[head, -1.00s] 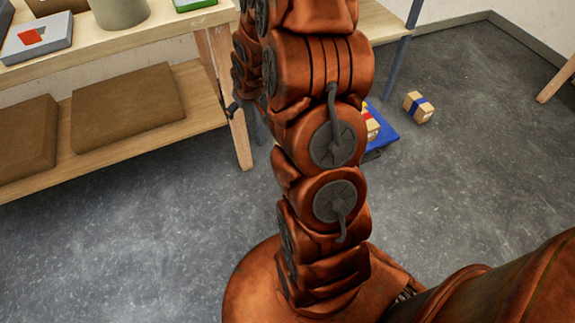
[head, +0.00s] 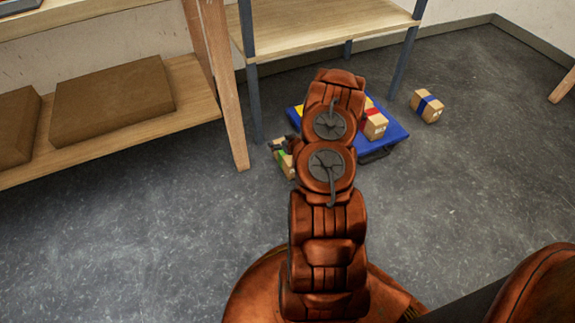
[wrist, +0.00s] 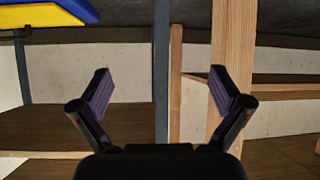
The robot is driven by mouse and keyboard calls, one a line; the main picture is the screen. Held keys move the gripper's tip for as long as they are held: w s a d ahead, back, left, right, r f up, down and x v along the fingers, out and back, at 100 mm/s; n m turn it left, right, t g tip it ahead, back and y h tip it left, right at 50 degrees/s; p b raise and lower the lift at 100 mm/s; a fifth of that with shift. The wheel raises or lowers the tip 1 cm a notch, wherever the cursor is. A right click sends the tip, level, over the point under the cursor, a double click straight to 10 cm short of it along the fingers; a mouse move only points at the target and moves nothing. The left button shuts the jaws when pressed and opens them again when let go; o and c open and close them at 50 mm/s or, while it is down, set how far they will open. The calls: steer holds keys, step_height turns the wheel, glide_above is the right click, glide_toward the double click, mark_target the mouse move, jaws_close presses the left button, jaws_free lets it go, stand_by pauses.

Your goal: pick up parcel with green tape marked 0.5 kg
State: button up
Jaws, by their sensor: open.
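A cardboard parcel with green tape (head: 289,168) sits on the floor in the head view, left of a blue platform (head: 392,140). My arm hides part of it, and any weight mark is not readable. A dark shape overlaps its top; I cannot tell whether it is part of my gripper. In the wrist view my gripper (wrist: 160,86) is open, with its two fingers wide apart and nothing between them. The green-taped parcel cannot be made out in the wrist view.
A red-taped parcel (head: 374,124) is on the blue platform. A blue-taped parcel (head: 427,106) lies on the floor to the right. A wooden shelf (head: 200,92) with brown boxes is at left, and a metal-legged table (head: 330,32) stands behind. The floor at left front is clear.

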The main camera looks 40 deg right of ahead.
steer(key=m+t+h+b, duration=0.1)
steer(key=t+b, duration=0.1)
steer(key=b, duration=0.2)
glide_toward(288, 158)
steer(key=w+d, duration=0.2)
steer(key=w, duration=0.2)
steer(key=b+x, duration=0.1)
steer(key=x, duration=0.1)
steer(key=b+x, duration=0.2)
steer(key=x, duration=0.1)
steer(key=f+b+x, duration=0.1)
steer(key=x, duration=0.1)
steer(key=shift+s+d, duration=0.15)
steer(key=shift+d, duration=0.35)
steer(key=c, duration=1.7)
steer(key=shift+c, duration=0.3)
steer(key=shift+r, duration=0.1)
